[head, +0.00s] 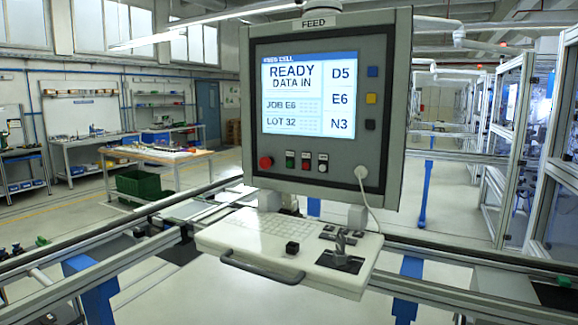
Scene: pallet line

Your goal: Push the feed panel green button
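The feed panel (395,110) is a grey box labelled FEED, in the upper middle of the head view. Its lit screen (295,95) reads READY DATA IN, JOB E6, LOT 32, with D5, E6 and N3 at the right. The small green button (290,160) is in the row below the screen. It sits between a larger red knob (266,162) at the left and a small red button (306,160) at the right. A further small dark control (323,162) ends the row. Neither of my grippers is in view.
A light keyboard shelf (225,238) with a front handle (272,271) and a joystick (341,247) juts out below the panel. A white cable (366,205) hangs from the panel. Metal rails (478,256) run at both sides. A green bin (140,184) stands behind left.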

